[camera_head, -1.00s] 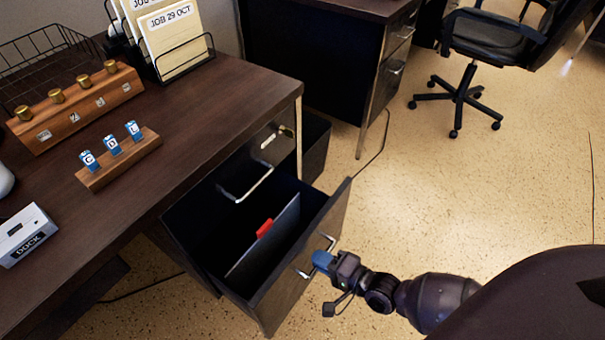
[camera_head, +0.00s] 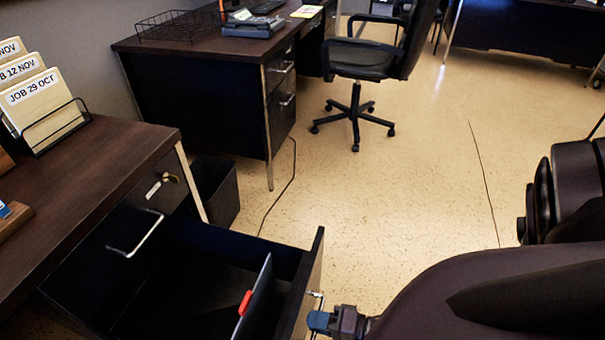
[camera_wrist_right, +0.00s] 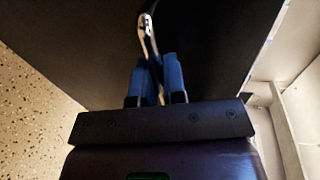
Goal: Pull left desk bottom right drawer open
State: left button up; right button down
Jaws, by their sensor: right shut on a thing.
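The left desk's bottom drawer (camera_head: 303,290) is pulled well out, with its dark interior showing. A dark divider or folder with a red tab (camera_head: 245,302) stands inside it. The drawer's metal handle (camera_head: 317,300) is on its front face and also shows in the right wrist view (camera_wrist_right: 149,32). My right gripper (camera_head: 320,321) is at this front face, its blue fingers (camera_wrist_right: 156,75) shut around the handle. Part of the handle is hidden between the fingers. The upper drawer, with its own handle (camera_head: 137,236), is shut above it. My left gripper is not in view.
The left desk top (camera_head: 95,165) holds a card rack (camera_head: 45,120). A dark bin (camera_head: 215,190) stands beside that desk. A second desk (camera_head: 195,95) and an office chair (camera_head: 360,70) are farther back. Cables lie on the speckled floor (camera_head: 400,190), which is otherwise largely clear.

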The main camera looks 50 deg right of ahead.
jog(key=shift+s+d, duration=0.2)
jog(key=shift+s, duration=0.4)
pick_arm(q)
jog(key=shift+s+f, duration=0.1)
pick_arm(e)
jog(key=c, duration=1.2)
grip_release()
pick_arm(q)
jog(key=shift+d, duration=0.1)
pick_arm(e)
jog(key=shift+s, duration=0.1)
